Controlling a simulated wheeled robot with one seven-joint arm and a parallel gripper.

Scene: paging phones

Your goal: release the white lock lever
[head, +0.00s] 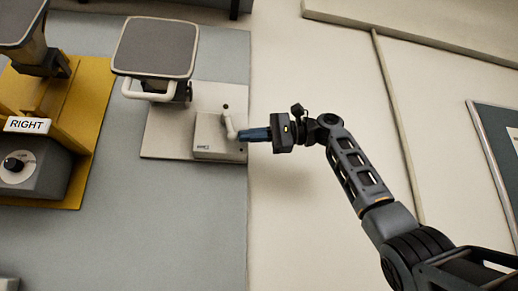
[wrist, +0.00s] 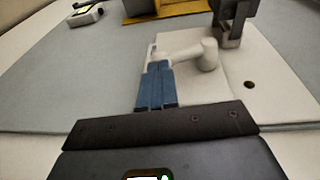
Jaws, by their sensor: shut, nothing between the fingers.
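In the wrist view the blue fingers (wrist: 157,66) are together, beside the left end of the white lever (wrist: 190,51). They look very close to it or touching; I cannot tell which. The fingers hold nothing and hide part of the lever's end.
A grey-topped pad with a white handle (head: 151,94) stands behind the box on a pale plate (head: 165,145). A yellow stand with a RIGHT label (head: 27,125) and a black knob (head: 14,164) is at the left. Open pale floor lies to the right.

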